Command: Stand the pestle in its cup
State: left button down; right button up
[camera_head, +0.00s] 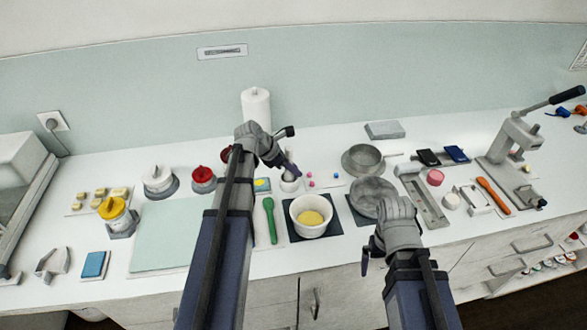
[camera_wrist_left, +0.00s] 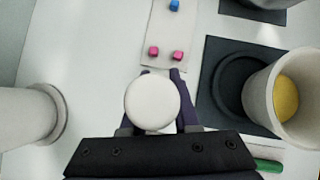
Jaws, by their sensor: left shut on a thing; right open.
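My left gripper (camera_head: 291,171) is shut on a white, round-topped piece, which looks like the pestle (camera_wrist_left: 152,102). The pestle's top shows between the fingers in the left wrist view. In the head view a small pale piece (camera_head: 289,185) shows just below the left fingertips. I cannot tell whether this is the pestle's lower part or its cup. A white bowl (camera_head: 311,217) with yellow contents stands on a dark mat, and it also shows in the left wrist view (camera_wrist_left: 296,100). My right gripper (camera_head: 370,257) is open and empty at the counter's front.
A paper roll (camera_head: 256,108) stands behind the left gripper. Small pink and blue cubes (camera_wrist_left: 165,52) lie on a pale strip beside it. A green spoon (camera_head: 270,220) lies left of the bowl. Grey pans (camera_head: 374,196) stand to the right. A pale green board (camera_head: 172,236) lies left.

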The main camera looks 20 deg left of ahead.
pick_arm(q)
jog(key=shift+f, duration=0.3)
jog(key=c, duration=0.7)
grip_release()
jog(key=shift+s, duration=0.15)
jog(key=shift+o, duration=0.2)
jog(key=shift+r, duration=0.3)
jog(key=p+v, duration=1)
jog(key=v, duration=0.2)
jog(key=shift+r, duration=0.3)
